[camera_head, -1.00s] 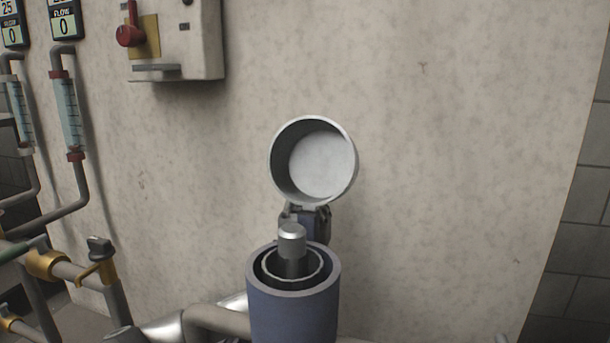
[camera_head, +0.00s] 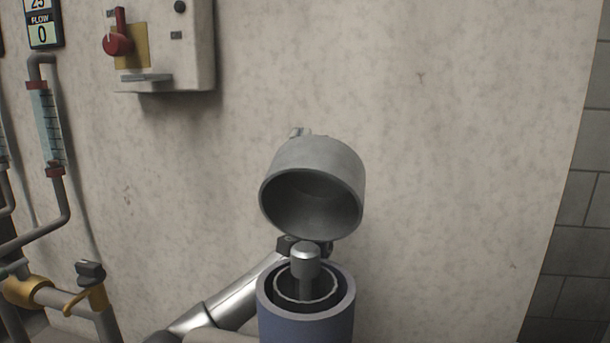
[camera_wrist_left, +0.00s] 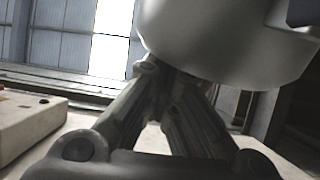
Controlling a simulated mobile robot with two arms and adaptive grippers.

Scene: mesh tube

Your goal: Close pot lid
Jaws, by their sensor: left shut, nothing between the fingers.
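The grey round pot lid (camera_head: 312,160) is hinged open above the blue cylindrical pot (camera_head: 305,325), its hollow underside tilted down toward the pot's mouth. A metal plug (camera_head: 305,262) stands up inside the pot. My left arm comes in from the left and passes behind the pot and lid. The left gripper's tips (camera_head: 300,132) just show over the lid's top edge. In the left wrist view the shut left fingers (camera_wrist_left: 163,72) meet at or very near the outside of the lid (camera_wrist_left: 225,50); contact is unclear. My right gripper is out of view.
A pale wall stands behind the pot. A control box with a red knob (camera_head: 118,45) hangs at upper left. Pipes, a flow tube (camera_head: 47,128) and a brass valve (camera_head: 85,296) are at left. The space right of the pot is clear.

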